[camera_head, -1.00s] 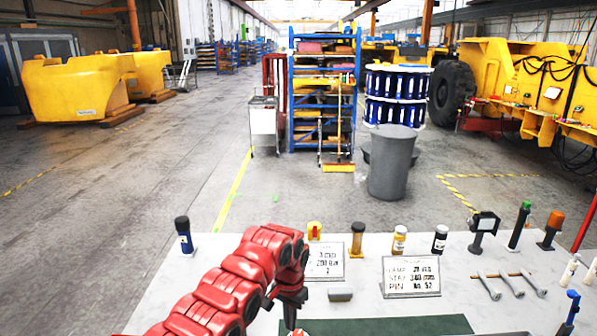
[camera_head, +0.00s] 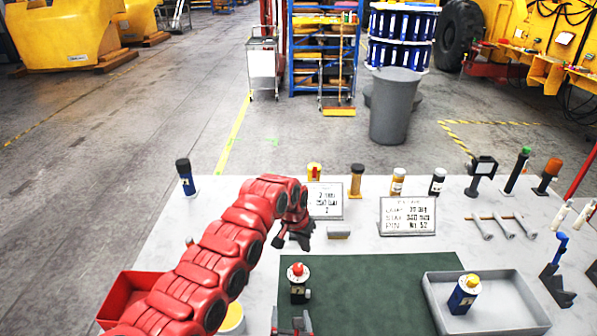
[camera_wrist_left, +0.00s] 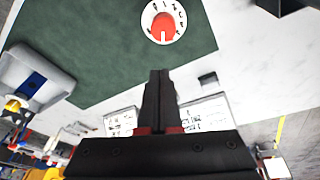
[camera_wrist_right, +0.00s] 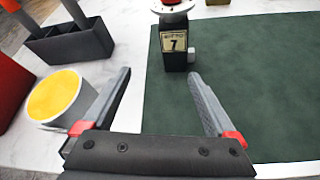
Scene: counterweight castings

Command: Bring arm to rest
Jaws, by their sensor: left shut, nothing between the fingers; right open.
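My left arm reaches in from the left in the head view. Its gripper (camera_head: 298,240) hangs above the worktable, behind the dark green mat (camera_head: 380,285). In the left wrist view its fingers (camera_wrist_left: 158,98) are together with nothing between them. My right gripper (camera_head: 292,325) is at the bottom edge of the head view, low over the front of the mat. In the right wrist view its fingers (camera_wrist_right: 163,90) are spread apart and empty. A black device with a red-and-white top (camera_head: 298,280) stands on the mat beyond it, bearing a "7" label (camera_wrist_right: 176,42).
A red bin (camera_head: 122,296) and a yellow-filled pot (camera_head: 233,318) lie left. Signs (camera_head: 407,216), bottles and several tools line the table's back. A grey block (camera_head: 339,233) lies near my left gripper.

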